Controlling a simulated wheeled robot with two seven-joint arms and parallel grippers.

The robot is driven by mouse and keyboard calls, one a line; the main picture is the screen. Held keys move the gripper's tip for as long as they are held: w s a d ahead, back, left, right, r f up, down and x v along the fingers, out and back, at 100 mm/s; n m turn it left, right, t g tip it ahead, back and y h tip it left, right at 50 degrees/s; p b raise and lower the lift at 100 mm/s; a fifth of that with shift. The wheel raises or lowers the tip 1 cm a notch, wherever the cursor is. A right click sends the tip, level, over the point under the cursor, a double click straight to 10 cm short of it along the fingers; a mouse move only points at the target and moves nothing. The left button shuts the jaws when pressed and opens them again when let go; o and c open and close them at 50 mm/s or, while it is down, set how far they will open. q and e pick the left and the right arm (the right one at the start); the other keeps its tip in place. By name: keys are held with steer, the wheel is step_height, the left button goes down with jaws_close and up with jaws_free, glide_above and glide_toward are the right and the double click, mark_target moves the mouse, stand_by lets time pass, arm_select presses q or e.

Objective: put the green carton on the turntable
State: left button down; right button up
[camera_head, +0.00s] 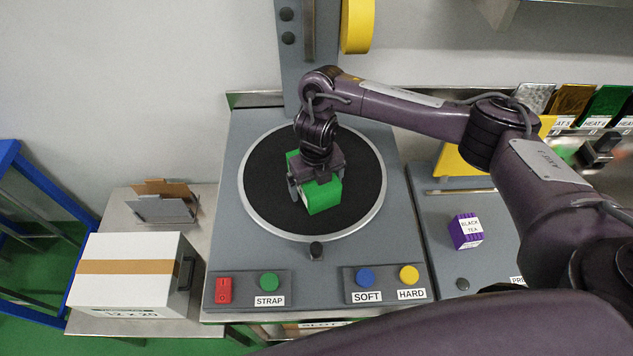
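The green carton (323,198) is at the middle of the turntable (263,195), a black disc with a pale grey rim. My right gripper (317,186) is over the carton from above, with a finger at each side, and looks shut on it. The gripper body hides the carton's middle. The carton looks level and appears to be at the disc's surface, but I cannot tell whether its underside touches. My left gripper is out of view.
A grey column with a yellow roll (357,25) stands behind the turntable. Buttons (269,281) line the front panel. A purple black tea carton (466,231) is to the right, near my arm. A white box (130,270) sits on the left table beside a blue frame (30,175).

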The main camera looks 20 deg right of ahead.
step_height(320, 180, up, 12)
steer(key=shift+r+p, duration=0.2)
steer(key=shift+p, duration=0.3)
stand_by(0.5)
steer(key=shift+f, duration=0.1)
